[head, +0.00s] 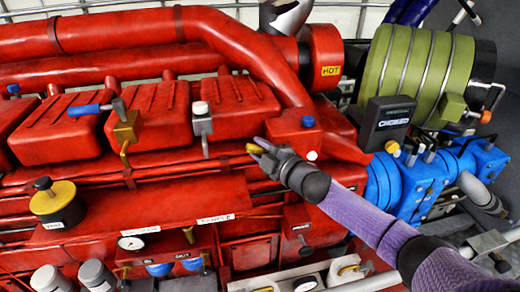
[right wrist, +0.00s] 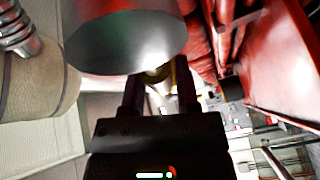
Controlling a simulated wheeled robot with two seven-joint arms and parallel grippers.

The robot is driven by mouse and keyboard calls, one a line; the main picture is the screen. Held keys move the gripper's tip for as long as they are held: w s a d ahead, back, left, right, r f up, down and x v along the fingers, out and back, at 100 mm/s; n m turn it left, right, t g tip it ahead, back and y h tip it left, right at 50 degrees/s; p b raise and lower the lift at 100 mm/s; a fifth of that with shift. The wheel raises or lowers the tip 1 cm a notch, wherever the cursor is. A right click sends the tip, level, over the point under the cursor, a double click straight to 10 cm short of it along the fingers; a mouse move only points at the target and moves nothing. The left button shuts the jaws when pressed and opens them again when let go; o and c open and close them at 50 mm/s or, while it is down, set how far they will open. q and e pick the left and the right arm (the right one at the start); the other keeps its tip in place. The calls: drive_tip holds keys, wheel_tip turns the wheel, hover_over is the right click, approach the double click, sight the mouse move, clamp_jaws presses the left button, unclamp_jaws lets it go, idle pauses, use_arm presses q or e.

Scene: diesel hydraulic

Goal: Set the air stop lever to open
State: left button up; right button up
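No readable label marks the air stop lever, so I cannot tell which handle it is. A small yellow knob-like part (head: 255,148) is at the tips of my right gripper (head: 262,152), in front of the red engine. In the right wrist view a brass-coloured part (right wrist: 156,76) shows between and beyond the spread fingers of my right gripper (right wrist: 159,95); contact is not clear. A grey lever with a white knob (head: 201,118) stands upright. My left gripper is not in view.
The red engine block (head: 130,205) fills the left and middle. A dark box (head: 386,122), blue valve bodies (head: 415,180) and a green ribbed cylinder (head: 415,62) crowd the right. A big grey cylinder (right wrist: 125,38) hangs close above my right gripper in the wrist view.

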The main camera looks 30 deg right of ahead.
clamp_jaws()
idle(1.1)
